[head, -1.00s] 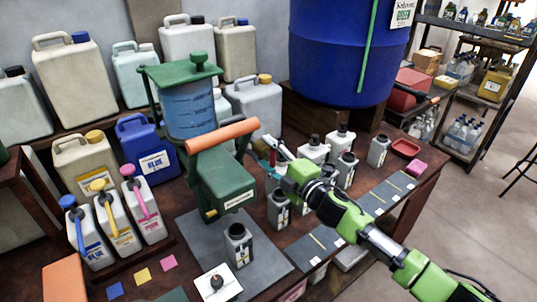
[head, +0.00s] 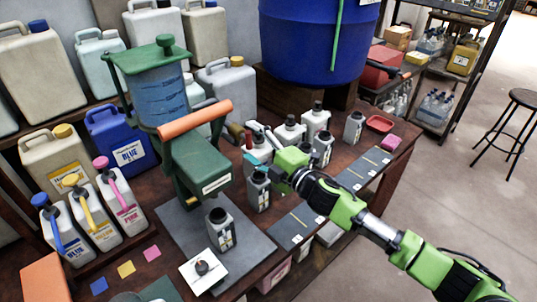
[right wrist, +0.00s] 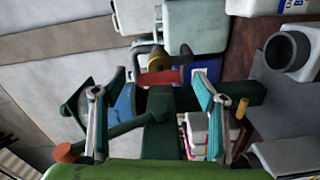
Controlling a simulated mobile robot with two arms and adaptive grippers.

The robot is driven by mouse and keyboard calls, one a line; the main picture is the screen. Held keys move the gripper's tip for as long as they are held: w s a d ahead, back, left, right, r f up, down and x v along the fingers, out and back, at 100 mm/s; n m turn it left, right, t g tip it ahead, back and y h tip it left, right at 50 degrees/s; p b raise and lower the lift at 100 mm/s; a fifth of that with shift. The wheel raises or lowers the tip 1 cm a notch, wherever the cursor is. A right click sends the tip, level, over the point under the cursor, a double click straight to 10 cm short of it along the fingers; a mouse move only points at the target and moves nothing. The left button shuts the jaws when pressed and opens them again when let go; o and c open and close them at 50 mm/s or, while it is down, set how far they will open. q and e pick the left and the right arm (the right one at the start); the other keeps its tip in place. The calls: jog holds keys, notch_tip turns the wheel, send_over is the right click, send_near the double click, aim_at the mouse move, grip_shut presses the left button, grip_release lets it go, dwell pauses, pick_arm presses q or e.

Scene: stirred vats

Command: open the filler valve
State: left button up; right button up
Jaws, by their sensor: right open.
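The filler is a green stand with a clear blue hopper (head: 160,97), a green body (head: 198,165) and a long orange handle (head: 196,118). I take the red lever (right wrist: 160,78) on a brass-coloured fitting at its side for the filler valve. A small red part of this lever (head: 248,140) shows in the head view. My right gripper (head: 254,143) is open beside the filler's right side. In the right wrist view its fingers (right wrist: 157,80) stand wide apart, with the red lever seen between their tips. Contact cannot be told. My left gripper is out of view.
An open grey bottle (head: 220,230) stands on the grey mat (head: 258,245) in front of the filler. A big blue drum (head: 310,45) is behind. Jerrycans (head: 122,140) stand at the left.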

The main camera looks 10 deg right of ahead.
jog(key=v, duration=0.8)
